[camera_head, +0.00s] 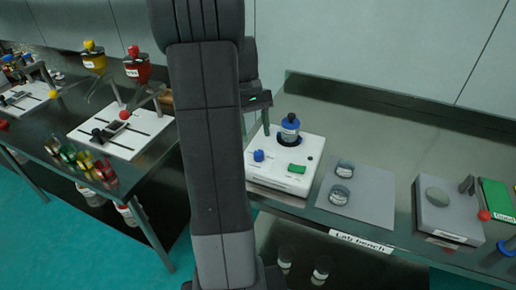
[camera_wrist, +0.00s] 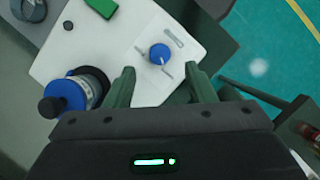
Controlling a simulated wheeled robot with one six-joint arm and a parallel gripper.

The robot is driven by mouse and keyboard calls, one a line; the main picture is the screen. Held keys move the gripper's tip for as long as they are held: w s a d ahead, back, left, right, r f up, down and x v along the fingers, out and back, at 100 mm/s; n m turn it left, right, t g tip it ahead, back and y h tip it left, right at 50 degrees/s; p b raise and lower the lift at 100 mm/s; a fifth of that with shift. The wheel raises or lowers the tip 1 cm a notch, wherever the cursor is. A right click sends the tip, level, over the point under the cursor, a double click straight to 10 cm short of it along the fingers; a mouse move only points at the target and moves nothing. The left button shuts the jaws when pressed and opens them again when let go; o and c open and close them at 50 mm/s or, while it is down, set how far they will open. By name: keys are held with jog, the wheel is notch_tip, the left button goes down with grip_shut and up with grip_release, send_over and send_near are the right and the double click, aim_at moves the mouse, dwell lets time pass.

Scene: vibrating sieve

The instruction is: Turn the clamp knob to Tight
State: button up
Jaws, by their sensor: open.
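The blue clamp knob (camera_head: 258,155) stands on the front left of the white sieve base (camera_head: 285,184). In the wrist view the knob (camera_wrist: 160,54) sits just beyond my fingertips, roughly centred between them. Thin grey marks lie beside it, but I cannot read the setting. My gripper (camera_wrist: 162,73) is open, with one dark green finger on each side and nothing between them. A jar with a blue lid (camera_head: 290,126) stands upright on the base behind the knob; its lid also shows in the wrist view (camera_wrist: 66,95).
A green button (camera_head: 297,169) is on the base, right of the knob. Two round glass dishes (camera_head: 340,195) lie on a grey mat to the right. A grey balance (camera_head: 447,212) stands farther right. Another bench (camera_head: 60,125) with funnels is at left.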

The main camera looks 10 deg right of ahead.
aim_at(259, 152)
jog(key=x, duration=0.5)
jog(key=shift+d+f, duration=0.1)
jog(key=shift+f, duration=0.25)
jog(key=c, duration=1)
